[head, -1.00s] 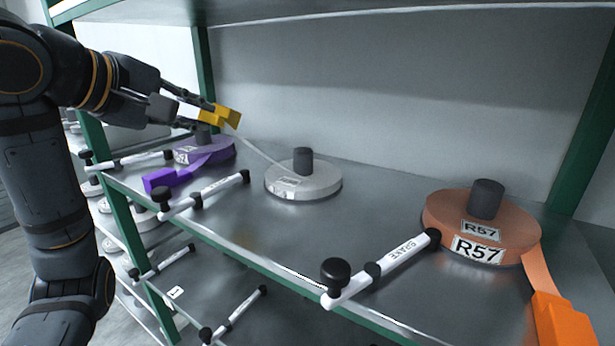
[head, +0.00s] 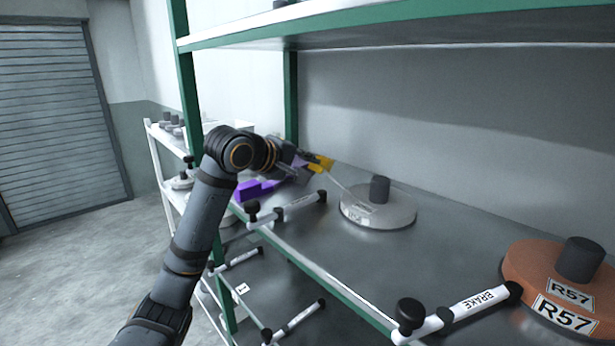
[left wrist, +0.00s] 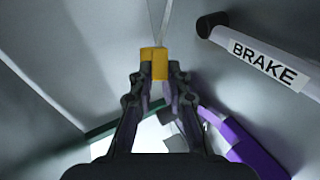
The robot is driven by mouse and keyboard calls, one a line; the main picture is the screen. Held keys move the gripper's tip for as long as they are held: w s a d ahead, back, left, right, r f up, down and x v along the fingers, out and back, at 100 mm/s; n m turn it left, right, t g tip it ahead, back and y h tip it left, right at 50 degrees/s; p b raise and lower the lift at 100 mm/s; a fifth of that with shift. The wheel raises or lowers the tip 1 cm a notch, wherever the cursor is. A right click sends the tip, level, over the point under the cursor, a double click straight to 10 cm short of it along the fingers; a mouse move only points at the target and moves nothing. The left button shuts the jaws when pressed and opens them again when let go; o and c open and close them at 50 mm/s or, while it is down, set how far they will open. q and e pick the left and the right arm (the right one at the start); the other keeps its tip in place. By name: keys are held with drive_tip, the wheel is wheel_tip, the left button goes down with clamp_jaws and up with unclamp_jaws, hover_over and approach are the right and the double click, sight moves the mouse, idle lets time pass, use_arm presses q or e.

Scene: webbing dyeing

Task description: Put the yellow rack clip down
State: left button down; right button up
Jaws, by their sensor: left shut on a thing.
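The yellow rack clip (head: 322,163) is held at the tips of my left gripper (head: 309,161), above the back left part of the shelf. In the left wrist view the clip (left wrist: 154,62) sits between the two shut fingertips (left wrist: 154,72). A pale webbing strip runs from the clip down to the white reel (head: 375,212) on the shelf. A gap between the clip and the shelf cannot be judged. My right gripper is not in view.
A purple piece (head: 254,190) lies just left of and below my left gripper, its reel mostly hidden. BRAKE levers (head: 299,206) line the shelf's front edge. An orange-brown R57 reel (head: 540,275) stands at right. A green post (head: 290,100) rises behind the gripper.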

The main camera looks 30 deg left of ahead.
use_arm(q)
drive_tip(key=f, duration=0.3)
drive_tip(key=shift+w+p, duration=0.3)
drive_tip(key=shift+p, duration=0.1)
drive_tip(key=shift+f, duration=0.2)
drive_tip(key=shift+s+a, duration=0.1)
drive_tip(key=shift+s, duration=0.05)
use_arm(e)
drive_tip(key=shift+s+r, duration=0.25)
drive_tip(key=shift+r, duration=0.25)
use_arm(q)
drive_tip(key=shift+f, duration=0.2)
drive_tip(key=c, duration=1.3)
unclamp_jaws()
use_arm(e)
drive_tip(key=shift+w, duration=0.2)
use_arm(q)
drive_tip(key=shift+r, duration=0.1)
